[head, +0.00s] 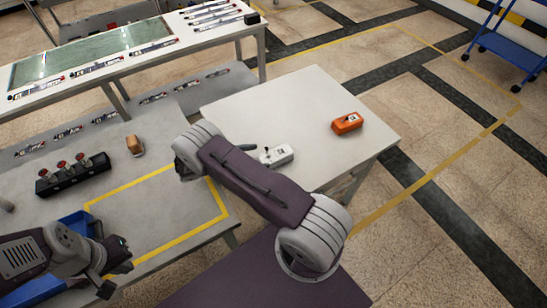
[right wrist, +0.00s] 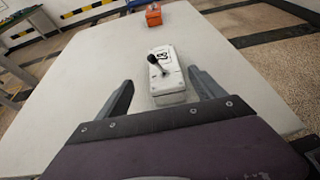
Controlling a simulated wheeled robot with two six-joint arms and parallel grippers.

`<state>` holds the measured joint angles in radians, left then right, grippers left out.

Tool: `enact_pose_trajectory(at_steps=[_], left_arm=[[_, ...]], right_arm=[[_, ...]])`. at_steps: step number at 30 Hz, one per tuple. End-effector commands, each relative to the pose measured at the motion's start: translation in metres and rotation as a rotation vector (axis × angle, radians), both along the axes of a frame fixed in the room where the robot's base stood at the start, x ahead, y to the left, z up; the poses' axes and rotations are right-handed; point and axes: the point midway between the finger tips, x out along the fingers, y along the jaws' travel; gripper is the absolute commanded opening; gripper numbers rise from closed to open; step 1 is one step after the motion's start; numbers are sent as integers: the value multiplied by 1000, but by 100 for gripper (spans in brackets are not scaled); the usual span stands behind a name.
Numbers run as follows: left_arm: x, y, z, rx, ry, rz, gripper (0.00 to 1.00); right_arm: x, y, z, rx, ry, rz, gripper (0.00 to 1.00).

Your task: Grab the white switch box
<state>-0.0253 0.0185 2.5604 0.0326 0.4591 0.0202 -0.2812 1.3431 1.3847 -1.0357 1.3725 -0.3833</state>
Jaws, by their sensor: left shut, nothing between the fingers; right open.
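The white switch box (head: 277,155) lies on the light grey table, partly beside my right arm in the head view. In the right wrist view the white switch box (right wrist: 168,80) shows a dark lever and a black-marked label on top. My right gripper (right wrist: 160,84) is open, with one finger to each side of the box's near end in the picture. I see no contact, and cannot tell the fingers' height above the table. In the head view my right arm hides most of that gripper. My left gripper (head: 119,266) is shut and empty at the lower left.
An orange box (head: 346,123) stands farther along the light grey table (head: 290,100). On the left workbench are a black block with red-topped buttons (head: 72,174), a brown-orange item (head: 135,146) and a blue bin (head: 82,224). A blue cart (head: 512,45) stands at the upper right.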

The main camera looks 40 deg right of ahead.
Motion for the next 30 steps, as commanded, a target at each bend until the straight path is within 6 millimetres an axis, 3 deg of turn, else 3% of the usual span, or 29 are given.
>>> enact_pose_trajectory(at_steps=[6,11,18,26,30], left_arm=[[0,0,8,0,0,0,0],[0,0,11,0,0,0,0],[0,0,20,0,0,0,0],[0,0,20,0,0,0,0],[0,0,20,0,0,0,0]], right_arm=[[-6,-30,-11,-1,3,-4,78],[-9,-39,-14,0,2,-3,78],[-19,-75,-29,1,1,-4,78],[-19,-79,-32,2,0,-2,78],[-19,-79,-32,2,0,-2,42]])
